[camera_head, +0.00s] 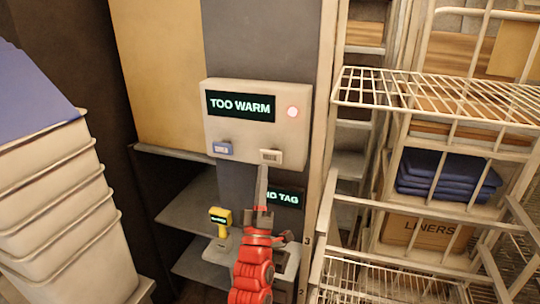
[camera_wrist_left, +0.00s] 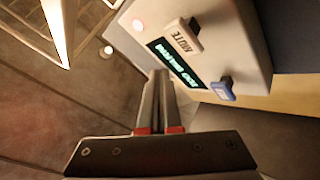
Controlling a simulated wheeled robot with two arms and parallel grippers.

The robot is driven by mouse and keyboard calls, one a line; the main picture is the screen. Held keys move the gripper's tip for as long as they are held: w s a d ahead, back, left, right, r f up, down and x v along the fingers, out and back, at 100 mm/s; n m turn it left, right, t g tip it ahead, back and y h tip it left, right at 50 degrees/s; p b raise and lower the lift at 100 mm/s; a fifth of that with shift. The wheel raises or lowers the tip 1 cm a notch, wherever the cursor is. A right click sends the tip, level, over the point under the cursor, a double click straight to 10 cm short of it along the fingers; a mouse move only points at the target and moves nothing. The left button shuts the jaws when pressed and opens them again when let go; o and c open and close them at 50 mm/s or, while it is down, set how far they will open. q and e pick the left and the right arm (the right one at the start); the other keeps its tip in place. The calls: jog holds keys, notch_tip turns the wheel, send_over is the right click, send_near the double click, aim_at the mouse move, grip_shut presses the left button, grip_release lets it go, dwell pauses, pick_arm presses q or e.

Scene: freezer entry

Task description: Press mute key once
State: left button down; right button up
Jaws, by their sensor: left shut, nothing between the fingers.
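The white mute key (camera_head: 270,156) sticks out from the lower right of a pale alarm box (camera_head: 222,146). In the left wrist view the key (camera_wrist_left: 182,38) reads MUTE. My left gripper (camera_head: 263,170) is shut and empty, its fingers pointing up towards the box. In the head view its tips appear just below the mute key. In the left wrist view the tips (camera_wrist_left: 160,74) show a gap from the key in the picture; I cannot tell the depth between them. My right gripper is not in view.
The box has a TOO WARM display (camera_head: 241,106), a lit red lamp (camera_head: 292,112) and a blue key (camera_head: 222,148) at its lower left. A NO TAG display (camera_head: 286,198) and a yellow scanner (camera_head: 220,219) are below. Wire shelving (camera_head: 430,100) stands right, stacked white bins (camera_head: 60,190) left.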

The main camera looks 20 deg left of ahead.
aim_at(272, 154)
pick_arm(q)
jog(key=shift+w+b, duration=1)
jog(key=shift+w, duration=0.75)
dwell(0.7)
jog(key=shift+w+b, duration=0.4)
jog(key=shift+b, duration=0.25)
